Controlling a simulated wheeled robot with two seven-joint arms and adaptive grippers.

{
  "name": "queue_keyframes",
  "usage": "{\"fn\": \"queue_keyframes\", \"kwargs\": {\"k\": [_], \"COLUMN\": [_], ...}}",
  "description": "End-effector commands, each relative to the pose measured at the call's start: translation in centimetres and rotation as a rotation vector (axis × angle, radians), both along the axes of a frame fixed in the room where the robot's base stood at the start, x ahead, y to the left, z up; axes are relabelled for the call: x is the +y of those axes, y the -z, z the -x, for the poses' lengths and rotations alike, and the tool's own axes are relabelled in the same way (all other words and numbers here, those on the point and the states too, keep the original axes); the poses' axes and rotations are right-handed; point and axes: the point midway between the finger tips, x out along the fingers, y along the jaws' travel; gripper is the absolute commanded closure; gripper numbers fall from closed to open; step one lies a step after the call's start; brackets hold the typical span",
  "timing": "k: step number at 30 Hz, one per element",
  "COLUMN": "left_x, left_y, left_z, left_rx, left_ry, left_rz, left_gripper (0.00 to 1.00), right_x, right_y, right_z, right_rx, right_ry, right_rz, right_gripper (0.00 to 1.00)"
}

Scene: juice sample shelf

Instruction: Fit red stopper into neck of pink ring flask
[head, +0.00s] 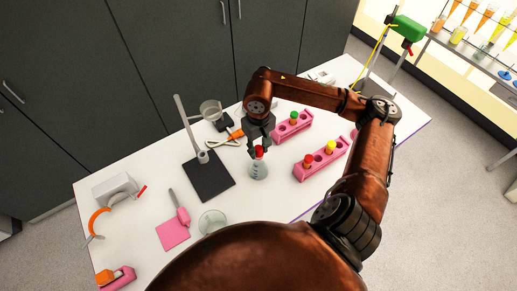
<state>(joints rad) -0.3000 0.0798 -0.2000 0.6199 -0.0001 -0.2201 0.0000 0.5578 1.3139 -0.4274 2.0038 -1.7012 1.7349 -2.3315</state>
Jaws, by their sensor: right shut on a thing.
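My right gripper (259,144) reaches down from above the middle of the white table and is shut on a red stopper (259,151). A clear conical flask (259,171) stands upright on the table directly under it. The red stopper is at the top of the flask's neck; I cannot tell whether it sits in the neck or just above it. A pink ring on this flask is too small to make out, and the gripper partly hides the neck. My left gripper is not in view.
Two pink racks (311,168) (280,131) holding coloured-topped items stand to the right. A stand with a black base (208,181) is close on the left. A glass dish (212,222) and a pink flat item (173,233) lie nearer the front left.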

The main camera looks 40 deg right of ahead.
Motion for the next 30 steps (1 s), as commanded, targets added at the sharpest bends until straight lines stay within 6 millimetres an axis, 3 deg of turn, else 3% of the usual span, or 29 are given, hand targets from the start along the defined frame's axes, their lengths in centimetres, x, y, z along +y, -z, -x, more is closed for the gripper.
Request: {"fn": "queue_keyframes", "kwargs": {"k": [11, 12, 18, 21, 30], "left_x": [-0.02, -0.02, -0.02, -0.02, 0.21], "left_y": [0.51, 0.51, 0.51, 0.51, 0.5], "left_z": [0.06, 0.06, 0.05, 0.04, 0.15], "left_rx": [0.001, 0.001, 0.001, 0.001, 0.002], "left_ry": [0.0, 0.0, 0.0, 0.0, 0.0], "left_rz": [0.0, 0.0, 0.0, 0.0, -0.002], "left_gripper": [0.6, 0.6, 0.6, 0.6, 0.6], "right_x": [0.01, 0.01, 0.02, 0.02, 0.01], "right_y": [0.35, 0.34, 0.34, 0.35, 0.12], "right_z": [-0.01, -0.01, 0.0, 0.0, -0.02], "right_rx": [0.0, 0.0, 0.0, 0.0, -0.001], "right_ry": [0.0, 0.0, 0.0, 0.0, 0.0], "right_rz": [0.0, 0.0, 0.0, 0.0, 0.0], "right_gripper": [0.92, 0.71, 0.58, 0.52, 0.52]}}
